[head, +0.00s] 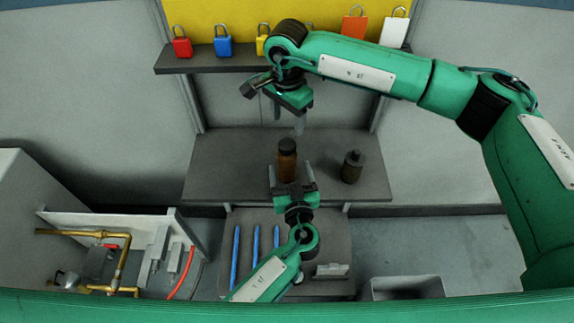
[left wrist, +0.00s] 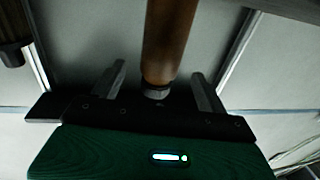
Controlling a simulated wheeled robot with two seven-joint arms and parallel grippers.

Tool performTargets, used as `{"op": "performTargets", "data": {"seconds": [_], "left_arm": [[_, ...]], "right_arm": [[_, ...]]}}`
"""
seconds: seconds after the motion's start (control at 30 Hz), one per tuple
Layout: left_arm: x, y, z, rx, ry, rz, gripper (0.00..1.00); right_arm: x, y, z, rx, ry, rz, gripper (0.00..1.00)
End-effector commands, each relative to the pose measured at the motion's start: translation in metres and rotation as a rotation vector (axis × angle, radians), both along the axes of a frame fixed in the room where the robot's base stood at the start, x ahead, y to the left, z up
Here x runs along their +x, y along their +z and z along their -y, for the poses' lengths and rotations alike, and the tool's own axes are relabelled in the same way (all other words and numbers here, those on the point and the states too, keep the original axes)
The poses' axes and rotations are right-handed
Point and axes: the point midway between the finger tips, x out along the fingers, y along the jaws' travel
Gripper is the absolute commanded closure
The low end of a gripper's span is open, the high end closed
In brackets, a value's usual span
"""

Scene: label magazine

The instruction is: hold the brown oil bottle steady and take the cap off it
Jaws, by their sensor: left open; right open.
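The brown oil bottle (head: 287,168) stands upright on the dark bench, its black cap (head: 287,145) on top. My left gripper (head: 294,171) is low at the bottle's near side, open, with a finger to either side of it. In the left wrist view the brown bottle (left wrist: 167,45) is between the spread fingers (left wrist: 158,72), with a visible gap at each side.
A second, dark bottle (head: 352,167) stands on the bench to the right. Coloured padlocks (head: 222,42) line a shelf (head: 190,64) behind. Blue pens (head: 236,255) lie on a lower surface in front. A box with brass pipes (head: 122,262) is at the left.

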Motion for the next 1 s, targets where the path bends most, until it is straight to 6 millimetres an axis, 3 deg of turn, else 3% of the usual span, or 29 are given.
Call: {"op": "performTargets", "data": {"seconds": [0.2,0.4,0.8,0.83,1.0], "left_arm": [[0.042,0.000,-0.007,0.001,0.001,0.001,0.24],[0.066,0.000,-0.011,0.002,0.002,0.001,0.24],[0.073,0.000,-0.012,0.000,0.001,-0.001,0.24],[0.073,0.000,-0.012,0.000,0.001,-0.001,0.26],[0.073,0.000,-0.012,0.000,0.001,-0.001,0.60]], "right_arm": [[0.000,0.000,0.000,0.001,0.000,0.000,0.41],[0.000,0.000,-0.001,0.002,0.000,-0.001,0.41],[0.000,0.000,-0.001,0.002,0.000,-0.001,0.41],[0.000,0.000,-0.001,0.002,0.000,-0.001,0.41],[0.000,0.000,-0.001,0.002,0.000,-0.001,0.41]]}}
